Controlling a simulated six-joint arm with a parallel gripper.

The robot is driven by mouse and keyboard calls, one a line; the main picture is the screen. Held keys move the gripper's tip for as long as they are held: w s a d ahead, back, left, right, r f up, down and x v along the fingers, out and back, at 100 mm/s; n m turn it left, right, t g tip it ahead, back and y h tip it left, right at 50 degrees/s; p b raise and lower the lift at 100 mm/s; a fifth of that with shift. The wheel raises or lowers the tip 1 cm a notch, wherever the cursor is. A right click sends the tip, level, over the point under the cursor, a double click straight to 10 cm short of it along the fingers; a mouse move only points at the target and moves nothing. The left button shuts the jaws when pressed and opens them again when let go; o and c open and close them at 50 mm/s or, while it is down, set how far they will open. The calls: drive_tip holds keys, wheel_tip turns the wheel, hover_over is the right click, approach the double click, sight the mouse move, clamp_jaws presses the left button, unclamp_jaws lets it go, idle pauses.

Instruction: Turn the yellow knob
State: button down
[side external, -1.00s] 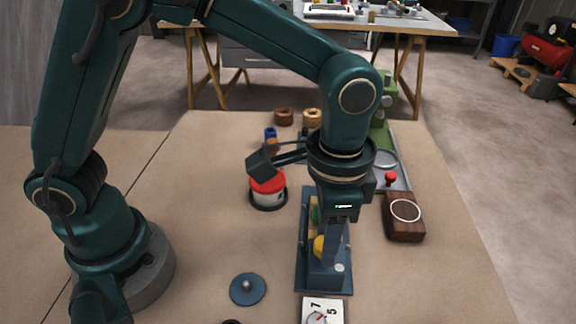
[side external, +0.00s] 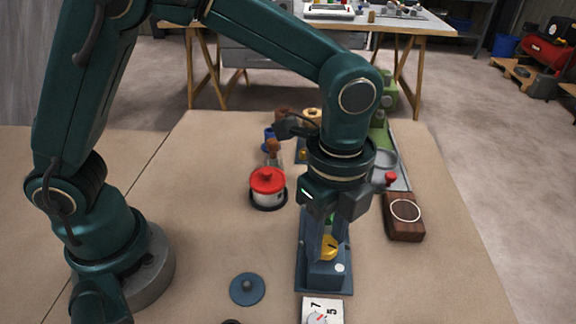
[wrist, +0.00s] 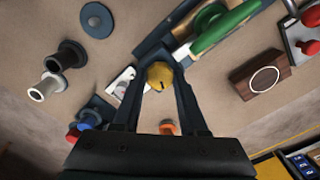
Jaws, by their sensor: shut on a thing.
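The yellow knob (side external: 328,249) sits on a blue-grey block (side external: 325,274) at the near end of a blue base. In the wrist view the knob (wrist: 160,74) lies between my two fingertips, with a short dark mark on it. My gripper (side external: 326,243) points down over the block and is shut on the knob. One finger covers part of the knob in the side external view. A white dial card (side external: 322,311) with numbers and a red pointer lies just in front of the block.
A red-lidded pot (side external: 267,187) stands left of my gripper, and a blue-grey disc (side external: 247,289) lies front left. A wooden block with a white ring (side external: 405,212) is at the right. A green handle (wrist: 218,30) lies close to the knob. Bare tabletop lies at left.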

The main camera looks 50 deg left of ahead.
sight(326, 243)
drive_tip(key=m, duration=0.7)
drive_tip(key=shift+r, duration=0.1)
idle(0.5)
drive_tip(key=shift+c, duration=2.2)
unclamp_jaws()
drive_tip(key=shift+r, duration=2.5)
